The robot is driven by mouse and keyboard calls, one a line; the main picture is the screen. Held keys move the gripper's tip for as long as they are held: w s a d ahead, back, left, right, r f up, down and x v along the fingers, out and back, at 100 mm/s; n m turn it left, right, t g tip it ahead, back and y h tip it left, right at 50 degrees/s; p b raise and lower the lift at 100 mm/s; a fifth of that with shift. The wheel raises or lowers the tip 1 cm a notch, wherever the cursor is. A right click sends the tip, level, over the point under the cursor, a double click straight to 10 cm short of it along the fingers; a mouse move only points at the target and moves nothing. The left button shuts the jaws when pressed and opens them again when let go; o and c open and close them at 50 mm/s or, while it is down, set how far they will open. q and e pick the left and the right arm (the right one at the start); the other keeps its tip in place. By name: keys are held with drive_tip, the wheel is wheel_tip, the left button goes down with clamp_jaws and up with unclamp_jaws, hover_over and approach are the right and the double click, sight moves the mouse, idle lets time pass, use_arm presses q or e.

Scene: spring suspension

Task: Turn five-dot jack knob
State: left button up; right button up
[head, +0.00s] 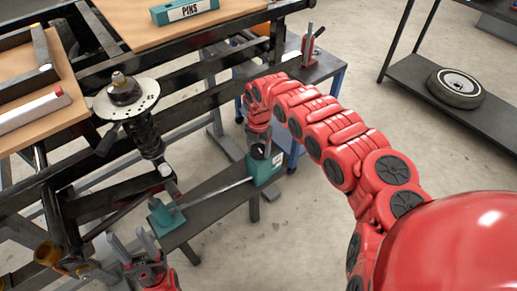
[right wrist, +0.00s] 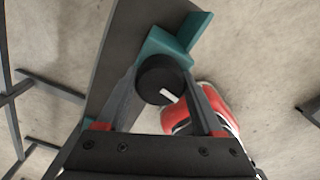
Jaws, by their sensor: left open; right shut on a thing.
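The jack shows in the head view as a teal block (head: 265,168) at the right end of a dark bench, a metal rod (head: 215,193) and a second teal block (head: 166,214). A pale label sits on the right block; its dots are too small to read. The black knob (right wrist: 163,79) with a white mark is on the teal block (right wrist: 160,45) in the right wrist view. My right gripper (right wrist: 166,82) is shut on the knob, a finger on each side. My left gripper (head: 133,243) is open and empty, near the bench's front left end.
A spring strut with a round perforated plate (head: 142,100) stands in the black frame at left. A teal PINS box (head: 185,11) lies on a wooden board. A red tool (head: 309,45) stands on a back table. A wheel (head: 456,87) lies on a shelf at right.

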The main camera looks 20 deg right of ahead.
drive_tip(key=shift+c, duration=1.4)
drive_tip(key=shift+m, duration=0.3)
